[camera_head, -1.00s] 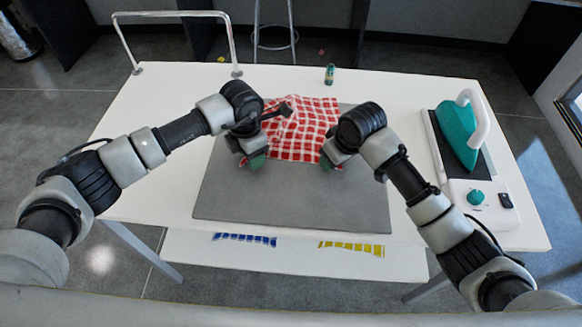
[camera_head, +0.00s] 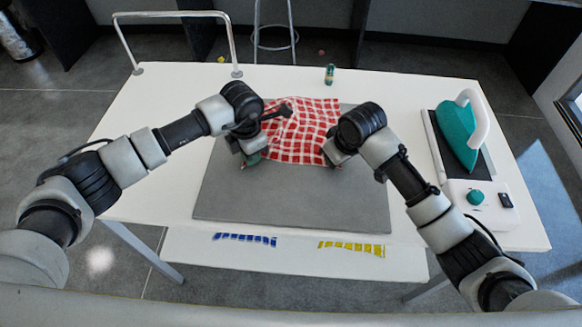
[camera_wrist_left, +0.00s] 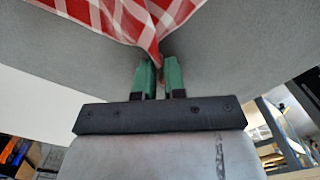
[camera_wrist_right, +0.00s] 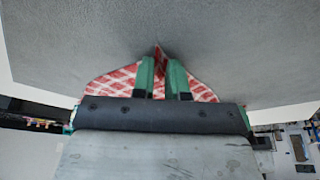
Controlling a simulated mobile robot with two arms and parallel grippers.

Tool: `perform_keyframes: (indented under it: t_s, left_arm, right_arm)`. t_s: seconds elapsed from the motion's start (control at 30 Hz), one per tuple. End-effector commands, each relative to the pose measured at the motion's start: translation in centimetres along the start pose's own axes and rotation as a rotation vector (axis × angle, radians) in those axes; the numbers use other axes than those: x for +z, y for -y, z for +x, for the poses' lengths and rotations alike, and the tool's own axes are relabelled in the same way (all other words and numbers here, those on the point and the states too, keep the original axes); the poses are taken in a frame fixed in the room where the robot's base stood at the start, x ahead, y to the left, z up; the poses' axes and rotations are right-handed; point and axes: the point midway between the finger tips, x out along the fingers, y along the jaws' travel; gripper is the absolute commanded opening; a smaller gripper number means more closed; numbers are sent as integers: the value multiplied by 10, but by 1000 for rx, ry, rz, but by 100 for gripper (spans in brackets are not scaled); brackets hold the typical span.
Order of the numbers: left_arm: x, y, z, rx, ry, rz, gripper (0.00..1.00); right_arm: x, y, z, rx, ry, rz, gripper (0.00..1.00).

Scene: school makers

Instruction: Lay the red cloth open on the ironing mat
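The red-and-white checked cloth (camera_head: 296,134) lies mostly spread over the far middle of the grey ironing mat (camera_head: 290,196), with its far edge around the mat's back edge. Its far left part looks creased and is partly hidden by my left arm. My left gripper (camera_head: 252,158) is at the near left corner; in the left wrist view its green fingers (camera_wrist_left: 159,72) are close together with gathered cloth (camera_wrist_left: 120,16) between them. My right gripper (camera_head: 333,160) is at the near right corner; its fingers (camera_wrist_right: 160,72) pinch a peak of cloth (camera_wrist_right: 112,84).
A teal iron (camera_head: 457,136) stands on its base at the right of the white table (camera_head: 150,190). A small green bottle (camera_head: 329,74) stands at the back edge. A metal rail (camera_head: 175,14) rises at the back left. The mat's near half is clear.

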Motion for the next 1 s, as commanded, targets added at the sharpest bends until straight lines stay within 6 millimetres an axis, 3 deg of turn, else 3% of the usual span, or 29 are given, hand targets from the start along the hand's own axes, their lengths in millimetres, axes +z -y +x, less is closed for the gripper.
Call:
perform_keyframes:
  t_s: [0.13,0.67,1.0]
  left_arm:
    - [0,0,0,0,0,0,0]
    - [0,0,-2,0,0,0,0]
    - [0,0,-26,0,0,0,0]
  right_arm:
    - [1,0,1,0,3,0,0]
    - [1,0,0,0,4,1,0]
    - [-7,0,-24,0,2,0,0]
